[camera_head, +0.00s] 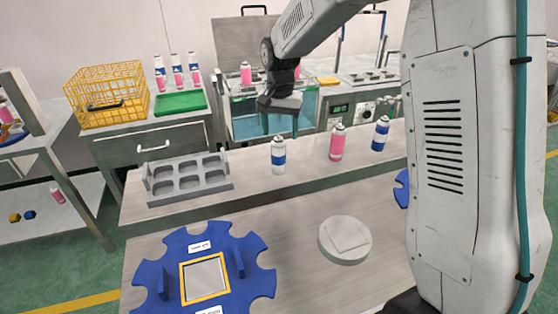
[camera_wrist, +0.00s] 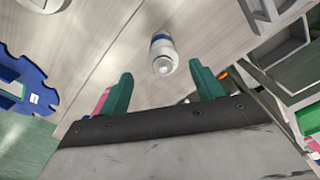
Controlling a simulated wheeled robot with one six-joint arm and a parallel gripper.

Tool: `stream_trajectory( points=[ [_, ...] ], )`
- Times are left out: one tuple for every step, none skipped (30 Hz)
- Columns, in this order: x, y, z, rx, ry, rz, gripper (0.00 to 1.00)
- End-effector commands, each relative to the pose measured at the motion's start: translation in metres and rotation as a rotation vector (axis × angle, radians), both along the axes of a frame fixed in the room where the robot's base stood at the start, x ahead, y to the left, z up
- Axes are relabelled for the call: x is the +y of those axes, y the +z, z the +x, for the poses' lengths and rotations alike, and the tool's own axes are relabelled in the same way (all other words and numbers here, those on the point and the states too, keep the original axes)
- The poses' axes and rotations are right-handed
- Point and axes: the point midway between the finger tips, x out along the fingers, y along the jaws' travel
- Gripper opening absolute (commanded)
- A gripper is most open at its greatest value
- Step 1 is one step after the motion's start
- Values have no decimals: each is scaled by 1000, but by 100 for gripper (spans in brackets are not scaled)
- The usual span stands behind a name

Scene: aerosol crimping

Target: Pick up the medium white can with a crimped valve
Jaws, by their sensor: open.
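A white can with a blue band (camera_head: 279,158) stands upright on the raised back ledge of the table. It also shows in the wrist view (camera_wrist: 162,55), with its pale domed top towards the camera. My gripper (camera_head: 281,131) is above and behind this can, fingers pointing down. In the wrist view the teal fingers (camera_wrist: 160,76) are wide apart and empty, with the can beyond the gap between their tips. A pink can (camera_head: 337,143) and a blue can with a white band (camera_head: 381,134) stand to its right. I cannot tell the crimp from here.
A grey tray with empty pockets (camera_head: 188,181) lies left of the can. A blue notched wheel (camera_head: 205,270) and a round white block (camera_head: 344,240) are in front. A water tank (camera_head: 246,122) is behind. Several cans stand by a yellow basket (camera_head: 107,93).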

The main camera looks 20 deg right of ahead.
Motion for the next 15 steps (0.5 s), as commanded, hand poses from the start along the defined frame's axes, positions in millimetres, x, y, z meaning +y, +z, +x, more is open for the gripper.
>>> stream_trajectory(
  points=[
    [0,-6,2,3,-3,-1,66],
    [0,-9,2,4,-4,0,66],
    [0,-13,2,4,-5,0,66],
    [0,-17,2,4,-5,0,66],
    [0,-21,2,4,-5,0,66],
    [0,-25,2,4,-5,0,66],
    [0,-29,1,5,-5,0,66],
    [0,-32,1,5,-5,0,66],
    [1,-36,2,4,-5,0,66],
    [1,-40,2,4,-5,0,66],
    [2,-45,2,5,-5,0,66],
    [3,-52,2,5,-5,0,66],
    [3,-57,3,5,-5,0,66],
    [3,-61,3,5,-5,0,66],
    [3,-66,3,5,-5,0,66]
  ],
)
